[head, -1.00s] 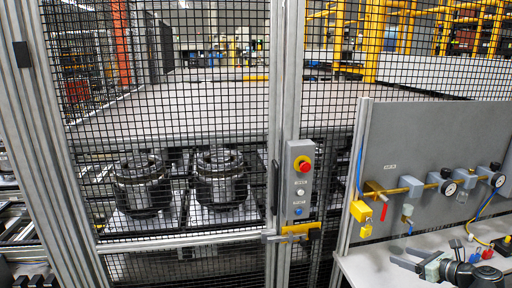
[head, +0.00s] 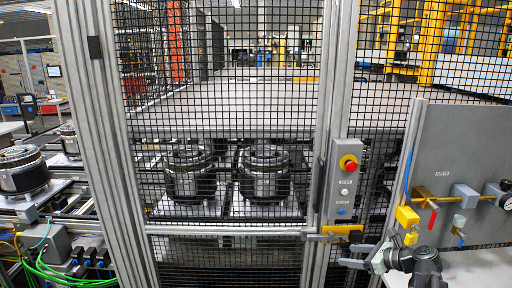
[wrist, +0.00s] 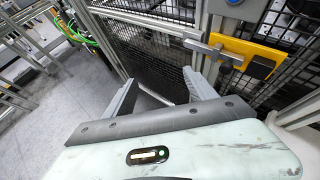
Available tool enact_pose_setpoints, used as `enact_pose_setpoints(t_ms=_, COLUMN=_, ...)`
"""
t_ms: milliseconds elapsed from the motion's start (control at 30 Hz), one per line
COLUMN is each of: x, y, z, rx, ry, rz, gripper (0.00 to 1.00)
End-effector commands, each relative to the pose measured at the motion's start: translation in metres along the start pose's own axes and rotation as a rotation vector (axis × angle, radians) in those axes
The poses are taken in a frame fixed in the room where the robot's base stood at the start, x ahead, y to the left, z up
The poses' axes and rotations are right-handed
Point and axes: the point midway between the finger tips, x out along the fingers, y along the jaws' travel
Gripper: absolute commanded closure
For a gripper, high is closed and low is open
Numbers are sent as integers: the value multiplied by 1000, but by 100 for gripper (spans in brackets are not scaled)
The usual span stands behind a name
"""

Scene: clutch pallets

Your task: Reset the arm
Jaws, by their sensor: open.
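My gripper (head: 357,257) is at the lower right in the head view, in front of the cage door's frame and below the yellow latch. In the wrist view my gripper (wrist: 162,95) has its two grey fingers spread apart with nothing between them. The mesh and the floor show beyond the fingers. The yellow and grey door latch (wrist: 240,57) is above and right of the fingers, apart from them; it also shows in the head view (head: 341,233).
A mesh door (head: 230,120) stands ahead, with clutches (head: 188,172) on pallets behind it. A control box (head: 345,180) with a red button is on the post. A grey panel (head: 470,140) with valves and a gauge stands right. A conveyor with green cables (head: 60,270) is left.

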Motion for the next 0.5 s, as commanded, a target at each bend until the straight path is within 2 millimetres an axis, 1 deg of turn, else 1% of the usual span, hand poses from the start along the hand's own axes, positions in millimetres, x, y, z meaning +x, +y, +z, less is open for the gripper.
enact_pose_setpoints(t_ms=33, x=39, y=33, z=7, rx=-76, ry=41, rz=74, gripper=35)
enact_pose_setpoints(t_ms=67, x=58, y=51, z=9, rx=-131, ry=70, rz=115, gripper=35)
enact_pose_setpoints(t_ms=100, x=82, y=77, z=11, rx=-215, ry=110, rz=171, gripper=35)
enact_pose_setpoints(t_ms=167, x=112, y=114, z=10, rx=-361, ry=171, rz=255, gripper=35)
enact_pose_setpoints(t_ms=200, x=129, y=138, z=7, rx=-465, ry=209, rz=310, gripper=35)
enact_pose_setpoints(t_ms=267, x=148, y=170, z=2, rx=-625, ry=259, rz=391, gripper=35)
enact_pose_setpoints(t_ms=300, x=158, y=189, z=-3, rx=-735, ry=291, rz=445, gripper=35)
enact_pose_setpoints(t_ms=367, x=169, y=214, z=-12, rx=-905, ry=335, rz=526, gripper=35)
enact_pose_setpoints(t_ms=400, x=173, y=228, z=-19, rx=-1026, ry=363, rz=585, gripper=35)
enact_pose_setpoints(t_ms=433, x=176, y=238, z=-24, rx=-1124, ry=384, rz=633, gripper=35)
enact_pose_setpoints(t_ms=500, x=175, y=250, z=-37, rx=-1334, ry=428, rz=738, gripper=35)
